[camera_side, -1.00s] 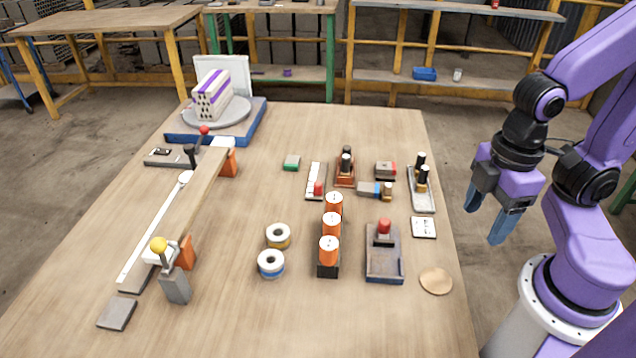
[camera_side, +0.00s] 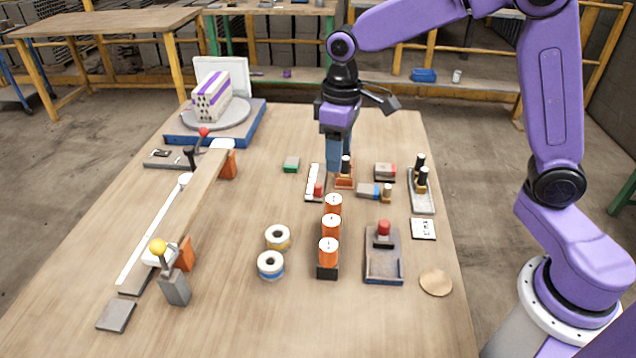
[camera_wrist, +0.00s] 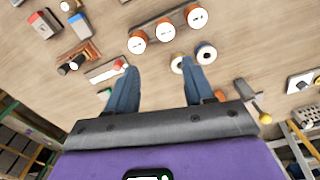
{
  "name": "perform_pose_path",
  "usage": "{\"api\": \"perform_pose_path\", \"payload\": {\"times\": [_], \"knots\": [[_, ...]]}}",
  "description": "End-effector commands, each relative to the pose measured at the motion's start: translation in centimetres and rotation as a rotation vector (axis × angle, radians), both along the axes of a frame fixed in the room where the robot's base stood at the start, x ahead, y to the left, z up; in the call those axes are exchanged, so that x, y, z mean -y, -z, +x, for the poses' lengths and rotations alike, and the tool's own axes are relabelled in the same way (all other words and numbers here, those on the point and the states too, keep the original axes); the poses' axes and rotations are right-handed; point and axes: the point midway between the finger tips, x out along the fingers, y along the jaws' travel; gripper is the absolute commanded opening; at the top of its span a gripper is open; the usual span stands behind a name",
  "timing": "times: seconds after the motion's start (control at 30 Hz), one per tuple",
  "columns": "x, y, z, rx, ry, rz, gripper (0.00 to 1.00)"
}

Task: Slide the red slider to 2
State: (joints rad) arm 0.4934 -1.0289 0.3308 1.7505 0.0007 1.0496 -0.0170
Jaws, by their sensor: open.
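A small red knob (camera_side: 318,189) sits at the near end of a narrow white strip (camera_side: 314,173) on the table; I take this as the red slider. In the wrist view the red knob (camera_wrist: 119,63) and the strip (camera_wrist: 102,72) lie just left of the left finger. I cannot read any numbers on the strip. My gripper (camera_side: 340,168) points down above the table, close to the strip in the side view and partly over an orange-based block with black knobs (camera_side: 344,182). In the wrist view my gripper (camera_wrist: 161,68) is open, with nothing between its fingers.
Three orange cylinders (camera_side: 331,226) stand in a row in front of the strip. A dark tray with a red knob (camera_side: 384,262) and a two-knob black unit (camera_side: 421,190) are to the right. Two rings (camera_side: 271,265) lie left. A green block (camera_side: 291,164) sits nearby.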

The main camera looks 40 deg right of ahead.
Motion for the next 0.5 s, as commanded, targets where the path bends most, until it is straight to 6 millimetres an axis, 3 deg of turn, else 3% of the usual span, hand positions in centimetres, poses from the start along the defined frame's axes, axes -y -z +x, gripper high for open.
{"api": "perform_pose_path", "payload": {"times": [0.1, 0.3, 0.5], "knots": [[1.0, 1.1, 4.8, -0.004, 0.094, -0.003, 0.53], [4.0, 3.1, 11.4, -0.009, 0.237, -0.005, 0.53], [6.8, 4.6, 15.0, -0.010, 0.330, -0.005, 0.53]]}}
